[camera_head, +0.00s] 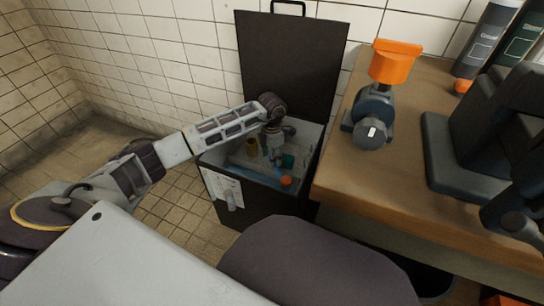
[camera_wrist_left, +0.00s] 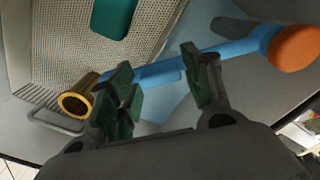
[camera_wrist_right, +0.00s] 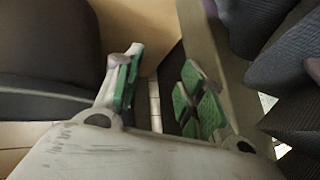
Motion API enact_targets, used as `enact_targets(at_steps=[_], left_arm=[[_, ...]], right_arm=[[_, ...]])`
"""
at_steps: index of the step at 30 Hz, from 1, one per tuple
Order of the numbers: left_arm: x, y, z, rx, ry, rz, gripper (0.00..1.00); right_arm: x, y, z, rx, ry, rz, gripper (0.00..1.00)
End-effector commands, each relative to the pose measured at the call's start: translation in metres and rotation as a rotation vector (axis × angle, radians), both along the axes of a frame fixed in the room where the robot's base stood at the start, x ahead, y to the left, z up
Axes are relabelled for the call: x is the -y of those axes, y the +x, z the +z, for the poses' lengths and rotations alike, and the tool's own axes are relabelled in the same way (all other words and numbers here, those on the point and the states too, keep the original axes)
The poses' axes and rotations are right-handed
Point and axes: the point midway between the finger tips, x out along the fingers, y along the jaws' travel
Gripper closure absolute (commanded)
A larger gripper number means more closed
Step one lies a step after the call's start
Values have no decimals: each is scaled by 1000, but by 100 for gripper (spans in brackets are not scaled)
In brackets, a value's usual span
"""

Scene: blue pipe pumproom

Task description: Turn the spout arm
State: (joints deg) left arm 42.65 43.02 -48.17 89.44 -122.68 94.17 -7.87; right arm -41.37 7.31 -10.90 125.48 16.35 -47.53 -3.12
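The spout arm appears to be the blue pipe (camera_wrist_left: 228,49), with an orange end (camera_wrist_left: 296,48) at right and a brass ring (camera_wrist_left: 77,104) at left. It lies inside a dark open box (camera_head: 252,207), where its orange end (camera_head: 286,181) shows in the head view. My left gripper (camera_wrist_left: 160,85) is open over the pipe, one finger on each side of its middle stretch. I cannot tell whether the fingers touch it. In the head view my left gripper (camera_head: 272,143) reaches down into the box. My right gripper (camera_wrist_right: 158,88) is open and empty.
The box's raised lid (camera_head: 290,60) stands behind my left wrist. A wooden bench (camera_head: 400,185) to the right carries an orange-topped grey fitting (camera_head: 374,105), a dark bulky stand (camera_head: 455,165) and bottles (camera_head: 488,40). Tiled floor (camera_head: 185,205) is clear left of the box.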

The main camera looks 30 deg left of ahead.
Motion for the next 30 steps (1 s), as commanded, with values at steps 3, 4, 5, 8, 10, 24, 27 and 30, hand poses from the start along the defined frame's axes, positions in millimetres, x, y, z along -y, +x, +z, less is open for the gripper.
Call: enact_targets(at_steps=[3, 4, 5, 8, 10, 24, 27, 30], left_arm=[[0, 0, 0, 0, 0, 0, 71], [0, 0, 0, 0, 0, 0, 74], [0, 0, 0, 0, 0, 0, 78], [0, 0, 0, 0, 0, 0, 91], [0, 0, 0, 0, 0, 0, 100], [-4, -4, 2, 1, 0, 38, 100], [-6, -6, 2, 1, 1, 65, 100], [-9, -10, 2, 0, 1, 100, 100]], right_arm=[[0, 0, 0, 0, 0, 0, 60], [0, 0, 0, 0, 0, 0, 60], [0, 0, 0, 0, 0, 0, 60], [0, 0, 0, -1, 0, 0, 60], [0, 0, 0, -1, 0, 0, 60], [1, -1, 6, -5, -7, -1, 60], [2, -1, 10, -10, -12, -2, 60], [3, -3, 14, -17, -20, -3, 60]])
